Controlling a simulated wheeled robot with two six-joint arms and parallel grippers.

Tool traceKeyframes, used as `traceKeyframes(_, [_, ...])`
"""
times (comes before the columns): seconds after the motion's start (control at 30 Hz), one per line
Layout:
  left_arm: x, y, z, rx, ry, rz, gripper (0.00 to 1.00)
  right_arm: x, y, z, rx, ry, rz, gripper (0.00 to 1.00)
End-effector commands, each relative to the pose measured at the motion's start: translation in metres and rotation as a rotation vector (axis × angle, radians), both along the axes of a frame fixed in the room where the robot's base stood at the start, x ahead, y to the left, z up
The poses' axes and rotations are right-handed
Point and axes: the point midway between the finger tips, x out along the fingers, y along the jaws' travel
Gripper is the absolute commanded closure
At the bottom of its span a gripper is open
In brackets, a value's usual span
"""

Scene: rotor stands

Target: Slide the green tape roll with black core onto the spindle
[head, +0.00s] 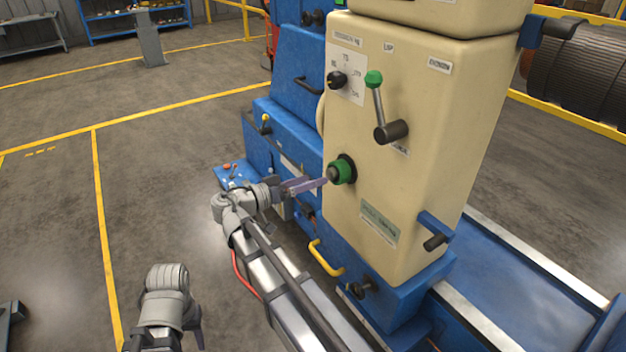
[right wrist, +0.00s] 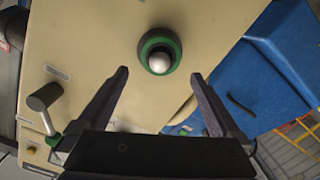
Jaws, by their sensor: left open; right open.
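The green tape roll with black core (head: 345,167) sits around the grey-tipped spindle (head: 332,174) on the front of the cream machine housing. In the right wrist view the green roll (right wrist: 174,42) encircles the spindle's rounded silver tip (right wrist: 159,64). My right gripper (head: 322,183) is open, its purple-grey fingers pointing at the spindle. In the right wrist view the open fingertips (right wrist: 160,74) lie left and right of the spindle tip, with gaps on both sides; nothing is held. My left gripper (head: 163,343) is low at the left, open and partly cut by the bottom edge.
The cream housing (head: 415,140) carries a green-knobbed lever (head: 376,95) above the spindle and a black dial (head: 338,80). A yellow handle (head: 325,258) is below on the blue machine base (head: 400,300). Open floor (head: 50,220) lies to the left.

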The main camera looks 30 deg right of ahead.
Motion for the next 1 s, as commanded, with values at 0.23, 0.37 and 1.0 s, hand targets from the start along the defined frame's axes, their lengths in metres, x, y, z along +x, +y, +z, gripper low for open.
traceKeyframes(0.23, [0.000, 0.000, 0.001, 0.000, 0.000, 0.000, 0.50, -0.001, 0.009, 0.001, 0.000, 0.000, -0.001, 0.00])
traceKeyframes(0.37, [0.000, 0.000, 0.001, 0.000, 0.000, 0.000, 0.50, -0.001, 0.010, 0.001, 0.000, 0.000, -0.001, 0.00])
traceKeyframes(1.0, [0.000, 0.000, 0.002, 0.000, 0.000, 0.000, 0.50, -0.002, 0.024, 0.002, -0.022, 0.295, 0.024, 0.41])
